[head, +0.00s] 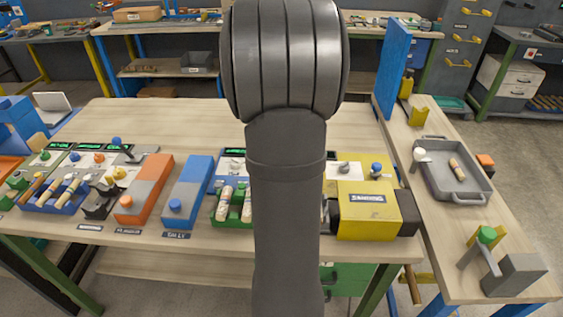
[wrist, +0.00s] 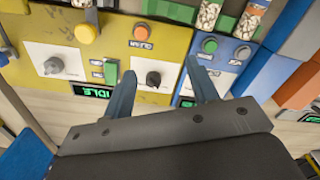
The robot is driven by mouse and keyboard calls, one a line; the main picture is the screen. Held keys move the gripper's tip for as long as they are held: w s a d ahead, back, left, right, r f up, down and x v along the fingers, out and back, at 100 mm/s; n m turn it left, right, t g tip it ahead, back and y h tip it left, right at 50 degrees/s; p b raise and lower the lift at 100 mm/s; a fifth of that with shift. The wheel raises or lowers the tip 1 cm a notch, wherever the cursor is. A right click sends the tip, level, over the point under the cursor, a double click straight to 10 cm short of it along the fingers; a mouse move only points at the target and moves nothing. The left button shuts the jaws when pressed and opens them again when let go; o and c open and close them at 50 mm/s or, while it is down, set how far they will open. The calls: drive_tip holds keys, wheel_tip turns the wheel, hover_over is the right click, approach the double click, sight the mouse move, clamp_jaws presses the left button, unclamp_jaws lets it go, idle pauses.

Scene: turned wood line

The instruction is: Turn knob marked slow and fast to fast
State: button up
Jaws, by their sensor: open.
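In the wrist view, a small black knob (wrist: 153,78) sits on a white plate on a yellow panel. A grey knob (wrist: 53,65) sits on another white plate to its left. The slow and fast marks are too small to read on either plate. My gripper (wrist: 160,68) is open, with its two blue fingers on either side of the black knob, apart from each other. I cannot tell how far above the panel the fingertips are. In the head view my arm hides the middle of the bench and my gripper does not show.
Beside the black knob are a green switch (wrist: 110,70), an orange button (wrist: 141,31) and a display reading IDLE (wrist: 93,91). A blue panel with a green button (wrist: 210,45) lies to the right. A yellow machine (head: 366,210) stands right of my arm.

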drive_tip(key=w+r+n, duration=0.5)
drive_tip(key=w+n, duration=0.2)
drive_tip(key=w, duration=0.3)
wheel_tip(320, 180, down, 17)
drive_tip(key=shift+w+a+r, duration=0.1)
drive_tip(key=shift+a, duration=0.05)
drive_tip(key=shift+m, duration=0.3)
drive_tip(key=c, duration=1)
